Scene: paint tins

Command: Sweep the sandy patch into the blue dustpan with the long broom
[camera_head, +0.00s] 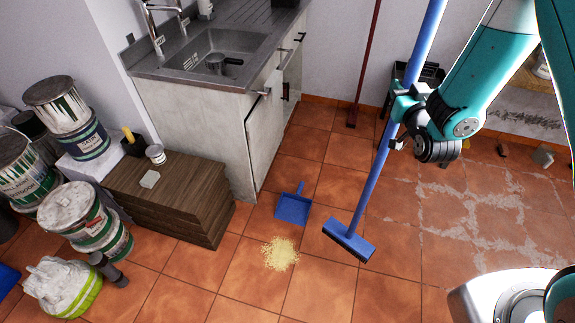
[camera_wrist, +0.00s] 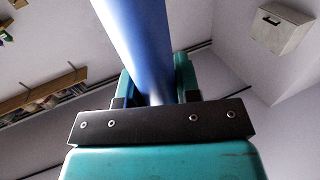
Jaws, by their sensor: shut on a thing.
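My gripper (camera_head: 399,116) is shut on the blue handle of the long broom (camera_head: 371,187). The handle is tilted, its top leaning to the right, and its wide blue head (camera_head: 348,239) is at the floor, right of the sandy patch. I cannot tell whether the bristles touch the tiles. The pale yellow sandy patch (camera_head: 280,253) lies in one heap on the orange tiles. The blue dustpan (camera_head: 293,207) lies just behind the patch, its handle pointing to the back. In the wrist view the broom handle (camera_wrist: 139,40) runs between my gripper's fingers (camera_wrist: 157,88).
A sink cabinet (camera_head: 200,115) and a brown wooden chest (camera_head: 165,205) stand to the left. Paint tins (camera_head: 85,135) are stacked at the far left. A red-handled broom (camera_head: 366,65) leans at the back wall. Pale stains (camera_head: 480,220) mark the tiles at right. Floor around the patch is clear.

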